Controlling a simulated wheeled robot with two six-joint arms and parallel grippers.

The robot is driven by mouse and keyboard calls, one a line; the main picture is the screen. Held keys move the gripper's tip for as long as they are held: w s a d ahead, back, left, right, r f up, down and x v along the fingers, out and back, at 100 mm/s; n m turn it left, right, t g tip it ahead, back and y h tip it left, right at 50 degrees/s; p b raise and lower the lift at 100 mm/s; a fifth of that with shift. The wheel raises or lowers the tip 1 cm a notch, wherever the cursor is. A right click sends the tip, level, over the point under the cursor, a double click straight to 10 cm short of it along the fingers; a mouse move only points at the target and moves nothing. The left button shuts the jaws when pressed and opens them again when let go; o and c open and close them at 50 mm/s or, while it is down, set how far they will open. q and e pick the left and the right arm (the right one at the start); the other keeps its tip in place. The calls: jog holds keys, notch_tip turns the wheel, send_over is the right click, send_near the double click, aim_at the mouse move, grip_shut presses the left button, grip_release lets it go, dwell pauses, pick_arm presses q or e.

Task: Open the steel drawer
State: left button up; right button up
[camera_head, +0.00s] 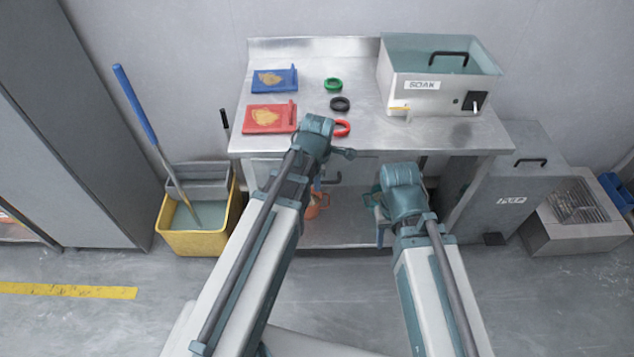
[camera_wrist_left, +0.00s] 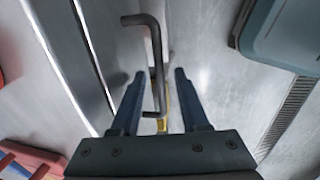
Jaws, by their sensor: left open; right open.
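The steel drawer (camera_wrist_left: 112,45) has a plain grey metal front, seen close in the left wrist view. Its dark bar handle (camera_wrist_left: 155,50) stands out from it. My left gripper (camera_wrist_left: 160,73) is open, with one fingertip on each side of the handle bar; I cannot tell whether either touches it. In the head view, the handle (camera_head: 333,179) shows under the table's front edge, and my left arm hides much of the drawer. My right gripper (camera_head: 377,212) is open and empty, low in front of the table's lower shelf.
The steel table (camera_head: 355,75) carries blue and red boards, several coloured rings and a SOAK basin (camera_head: 425,97). A yellow mop bucket (camera_head: 190,238) stands at left. A grey bin (camera_head: 505,195) and a vented box (camera_head: 575,235) stand at right. An orange object sits under the table.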

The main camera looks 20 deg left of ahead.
pick_arm(q)
grip_shut()
dwell(1.4)
